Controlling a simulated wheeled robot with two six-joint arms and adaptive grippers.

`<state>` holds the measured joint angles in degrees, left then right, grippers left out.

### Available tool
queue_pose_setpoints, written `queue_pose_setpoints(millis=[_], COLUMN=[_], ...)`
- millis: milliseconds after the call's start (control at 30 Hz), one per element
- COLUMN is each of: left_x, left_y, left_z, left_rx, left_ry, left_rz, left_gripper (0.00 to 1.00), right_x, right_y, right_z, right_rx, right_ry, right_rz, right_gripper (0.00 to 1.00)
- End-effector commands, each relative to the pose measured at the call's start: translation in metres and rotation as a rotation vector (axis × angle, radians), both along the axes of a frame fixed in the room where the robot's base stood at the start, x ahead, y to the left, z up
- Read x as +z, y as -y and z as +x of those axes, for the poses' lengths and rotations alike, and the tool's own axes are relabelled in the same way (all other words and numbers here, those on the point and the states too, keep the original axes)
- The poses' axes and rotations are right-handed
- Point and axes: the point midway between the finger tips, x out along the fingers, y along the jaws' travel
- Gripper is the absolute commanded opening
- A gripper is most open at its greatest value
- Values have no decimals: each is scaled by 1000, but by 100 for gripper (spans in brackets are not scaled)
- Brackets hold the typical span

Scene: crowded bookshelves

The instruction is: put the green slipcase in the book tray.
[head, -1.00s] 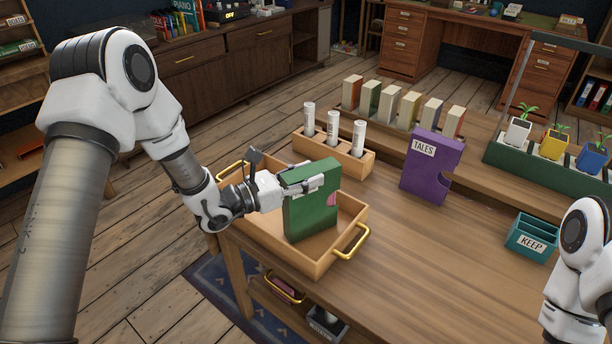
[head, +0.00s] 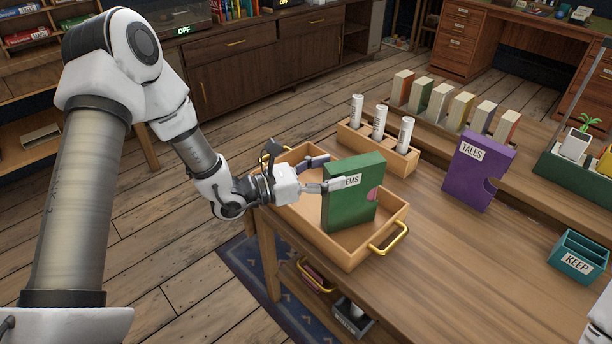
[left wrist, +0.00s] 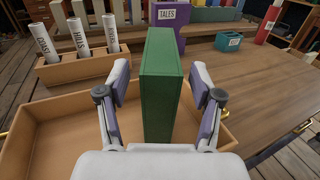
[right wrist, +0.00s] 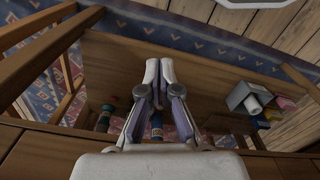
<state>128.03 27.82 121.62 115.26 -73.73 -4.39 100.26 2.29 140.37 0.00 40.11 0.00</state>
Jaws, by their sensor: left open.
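The green slipcase (head: 345,205) stands upright inside the wooden book tray (head: 352,259), which has gold handles. Its label is partly hidden by a finger. My left gripper (head: 322,173) is open, with its fingers on either side of the slipcase. In the left wrist view the slipcase (left wrist: 160,90) stands between the spread fingers (left wrist: 160,105), with gaps visible on both sides. My right gripper (right wrist: 158,75) shows in the right wrist view with its fingertips together and nothing seen between them.
A purple slipcase labelled TALES (head: 477,175) stands on the table right of the tray. A wooden holder with white rolls (head: 378,148) stands behind the tray. A teal KEEP box (head: 578,257) sits at right. The table's front middle is clear.

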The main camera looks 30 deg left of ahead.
Motion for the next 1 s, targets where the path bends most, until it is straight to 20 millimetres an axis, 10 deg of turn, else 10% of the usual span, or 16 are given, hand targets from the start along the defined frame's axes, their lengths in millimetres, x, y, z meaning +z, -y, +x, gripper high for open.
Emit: queue_pose_setpoints(millis=[300, 633, 767, 900, 1000], left_x=[2, -9, -54, -137, -194], left_y=[-41, -37, -1, 30, 17], left_z=[-44, -57, -95, -187, -263], left_rx=[3, -40, -243, -639, -968], left_ry=[0, -20, -123, -277, -337], left_rz=[-5, 27, 177, 502, 801], left_gripper=[66, 66, 66, 66, 66], right_x=[9, 9, 9, 9, 9], right_y=[0, 0, 0, 0, 0], right_z=[0, 0, 0, 0, 0], right_rx=[0, 0, 0, 0, 0], right_ry=[0, 0, 0, 0, 0], right_rz=[0, 0, 0, 0, 0], right_gripper=[0, 0, 0, 0, 0])
